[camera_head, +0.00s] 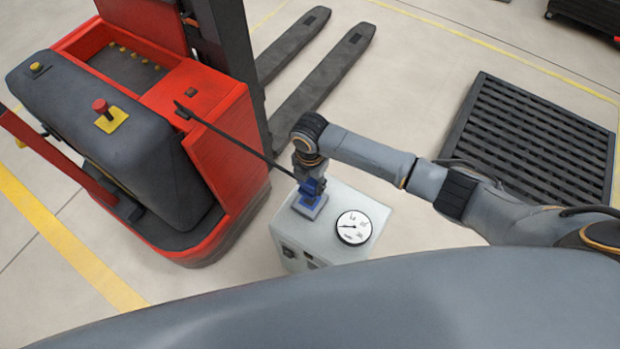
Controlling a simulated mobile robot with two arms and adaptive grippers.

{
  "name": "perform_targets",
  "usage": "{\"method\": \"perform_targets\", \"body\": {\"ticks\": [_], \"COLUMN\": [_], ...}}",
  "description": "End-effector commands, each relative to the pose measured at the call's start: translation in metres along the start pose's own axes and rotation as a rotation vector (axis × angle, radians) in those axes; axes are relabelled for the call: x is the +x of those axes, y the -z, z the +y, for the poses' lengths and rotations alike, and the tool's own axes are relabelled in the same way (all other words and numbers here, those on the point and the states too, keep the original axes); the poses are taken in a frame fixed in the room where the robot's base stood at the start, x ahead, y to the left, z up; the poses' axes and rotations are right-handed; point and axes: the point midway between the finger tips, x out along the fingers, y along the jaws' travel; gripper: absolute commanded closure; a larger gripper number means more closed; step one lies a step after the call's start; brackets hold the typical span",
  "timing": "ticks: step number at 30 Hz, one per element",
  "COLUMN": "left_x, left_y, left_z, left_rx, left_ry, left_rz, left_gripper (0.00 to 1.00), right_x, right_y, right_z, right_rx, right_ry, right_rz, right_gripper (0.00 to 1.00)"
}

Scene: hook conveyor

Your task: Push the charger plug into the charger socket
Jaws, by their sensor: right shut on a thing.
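The blue charger plug (313,186) is upright over the charger socket (310,206), a blue-grey block on top of the white charger box (350,196). My right gripper (309,172) points down from above and is shut on the plug. The fingers partly hide the plug's upper part. From this angle I cannot tell how deep the plug sits in the socket. A black cable (235,143) runs from the red forklift (215,140) to the plug. My left gripper is not in view.
The forklift stands close on the left, its dark forks (320,75) reaching away behind the charger. A round dial (353,228) is on the box top. A black slatted pallet (535,135) lies on the right. Floor between charger and pallet is clear beneath my arm.

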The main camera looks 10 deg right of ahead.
Motion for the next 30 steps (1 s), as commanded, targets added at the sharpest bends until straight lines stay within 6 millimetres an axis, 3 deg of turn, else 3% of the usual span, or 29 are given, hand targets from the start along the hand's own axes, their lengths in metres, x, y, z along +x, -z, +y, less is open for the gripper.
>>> {"method": "perform_targets", "body": {"ticks": [17, 30], "left_x": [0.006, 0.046], "left_y": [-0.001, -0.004], "left_z": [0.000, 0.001], "left_rx": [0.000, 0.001], "left_ry": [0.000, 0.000], "left_rz": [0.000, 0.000], "left_gripper": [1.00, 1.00], "right_x": [0.006, 0.045], "right_y": [0.000, 0.000], "right_z": [0.001, 0.001], "right_rx": [-0.012, -0.012], "right_ry": [-0.001, -0.001], "right_rz": [-0.001, -0.001], "right_gripper": [0.83, 0.83]}}
